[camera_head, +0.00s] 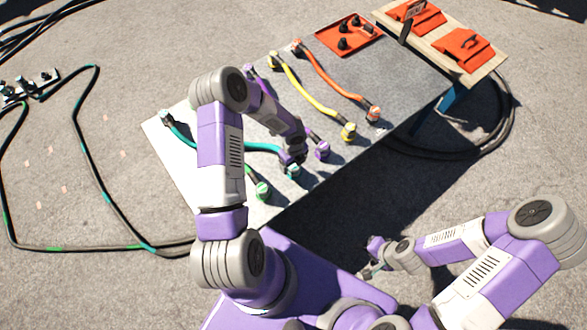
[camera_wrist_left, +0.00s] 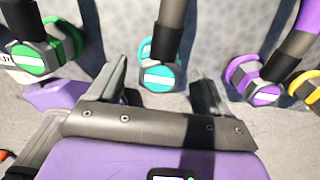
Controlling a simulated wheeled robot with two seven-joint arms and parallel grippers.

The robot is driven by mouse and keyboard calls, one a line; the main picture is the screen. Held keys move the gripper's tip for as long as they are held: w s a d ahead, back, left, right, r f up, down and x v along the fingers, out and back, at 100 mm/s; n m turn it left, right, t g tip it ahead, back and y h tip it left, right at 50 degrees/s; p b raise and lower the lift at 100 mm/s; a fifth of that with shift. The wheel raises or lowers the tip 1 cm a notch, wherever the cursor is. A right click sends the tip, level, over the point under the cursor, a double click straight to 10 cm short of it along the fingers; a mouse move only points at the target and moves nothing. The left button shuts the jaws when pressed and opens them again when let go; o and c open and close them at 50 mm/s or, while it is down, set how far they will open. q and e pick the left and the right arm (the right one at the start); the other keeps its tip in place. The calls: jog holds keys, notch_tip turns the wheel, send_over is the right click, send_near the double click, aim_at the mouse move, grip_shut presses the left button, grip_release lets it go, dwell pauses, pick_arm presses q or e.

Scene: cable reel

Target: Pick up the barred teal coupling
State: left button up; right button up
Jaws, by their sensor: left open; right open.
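The teal coupling (camera_head: 291,171) is at the near end of a teal cable (camera_head: 262,147) on the grey table. In the left wrist view the teal coupling (camera_wrist_left: 158,76) shows a teal face with a white bar and a black sleeve above it. My left gripper (camera_head: 291,160) is right over it in the head view and partly hides it. In the wrist view its two open fingers stand apart on either side of the coupling, with gaps to both. My right gripper (camera_head: 370,270) is open and empty, low beside the table.
A green coupling (camera_wrist_left: 35,60) lies to the left, a purple coupling (camera_wrist_left: 255,83) to the right, with a yellow coupling (camera_wrist_left: 308,88) beyond. An orange cable (camera_head: 325,77), a red tray (camera_head: 349,36) and red panels (camera_head: 466,50) are farther off.

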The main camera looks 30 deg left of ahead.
pick_arm(q)
notch_tip(320, 180, down, 2)
jog(key=shift+f, duration=0.1)
jog(key=shift+r, duration=0.2)
jog(key=c, duration=1.2)
